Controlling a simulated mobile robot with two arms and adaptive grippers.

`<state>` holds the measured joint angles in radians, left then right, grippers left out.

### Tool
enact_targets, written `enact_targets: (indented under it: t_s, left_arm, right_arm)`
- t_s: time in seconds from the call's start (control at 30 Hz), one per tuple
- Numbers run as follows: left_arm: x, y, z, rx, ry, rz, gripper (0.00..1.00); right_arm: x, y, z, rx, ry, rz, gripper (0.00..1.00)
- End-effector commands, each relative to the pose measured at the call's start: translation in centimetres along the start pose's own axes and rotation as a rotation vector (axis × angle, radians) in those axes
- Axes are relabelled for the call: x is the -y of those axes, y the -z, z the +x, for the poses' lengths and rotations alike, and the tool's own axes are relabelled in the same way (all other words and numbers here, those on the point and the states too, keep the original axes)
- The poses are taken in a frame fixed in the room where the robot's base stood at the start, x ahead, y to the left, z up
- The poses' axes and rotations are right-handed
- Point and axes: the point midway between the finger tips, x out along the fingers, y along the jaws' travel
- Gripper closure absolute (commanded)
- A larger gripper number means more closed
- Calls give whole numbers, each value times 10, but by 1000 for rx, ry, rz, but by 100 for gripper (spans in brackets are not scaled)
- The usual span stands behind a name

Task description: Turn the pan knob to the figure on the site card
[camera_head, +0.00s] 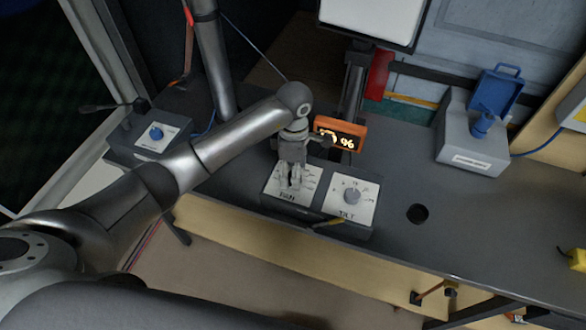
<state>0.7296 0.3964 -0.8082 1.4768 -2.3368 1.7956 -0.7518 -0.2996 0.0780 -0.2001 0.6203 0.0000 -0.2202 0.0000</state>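The pan panel (277,194), a white dial plate with a label at its lower edge, sits on a dark control box on the bench. My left gripper (291,186) points down over the middle of this plate, its fingers where the knob would be. The pan knob is hidden by the fingers, and I cannot tell whether they touch it. The tilt panel (337,206) with its grey knob (352,195) is just right of it. An orange display (343,135) behind shows lit figures ending in 06, partly covered by my gripper. I cannot make out a site card. My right gripper is not in view.
A grey box with a blue knob (156,133) stands at the left. A dark round hole (417,213) is in the bench top. A white panel (375,15) is at the back.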

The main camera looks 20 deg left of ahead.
Motion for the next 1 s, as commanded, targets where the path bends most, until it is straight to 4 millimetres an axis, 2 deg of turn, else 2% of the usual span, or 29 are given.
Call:
enact_targets:
  t_s: [0.13,0.4,0.77,1.0]
  left_arm:
    - [0,0,9,0,0,0,42]
    - [0,0,10,0,-1,0,42]
    - [0,0,10,1,-1,0,88]
    - [0,0,10,2,-2,-22,88]
  right_arm:
    - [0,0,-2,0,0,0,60]
    - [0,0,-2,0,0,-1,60]
    - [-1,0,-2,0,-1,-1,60]
    - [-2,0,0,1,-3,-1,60]
